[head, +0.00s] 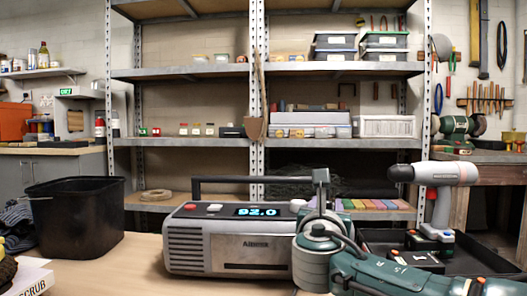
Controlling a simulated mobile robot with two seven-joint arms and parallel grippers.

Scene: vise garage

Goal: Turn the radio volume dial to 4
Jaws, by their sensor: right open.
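The radio (228,256) stands on the workbench in the middle of the head view, with a dark carry handle (240,180) above it. Its lit display (257,211) reads 92.0. A red button and a pale knob (297,206) show on its top edge. My right arm covers the radio's right end, so I cannot make out a dial scale or its setting. My right gripper (320,192) is at the radio's right end, largely hidden by its own wrist; it is open. I cannot tell whether it touches the radio. My left gripper is out of view.
A black bin (75,228) stands left of the radio. A box marked SCRUB (27,279) is at the lower left. A power drill (440,178) stands upright at the right by a black tray (487,262). Metal shelving (190,70) is behind. Bare bench lies between bin and radio.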

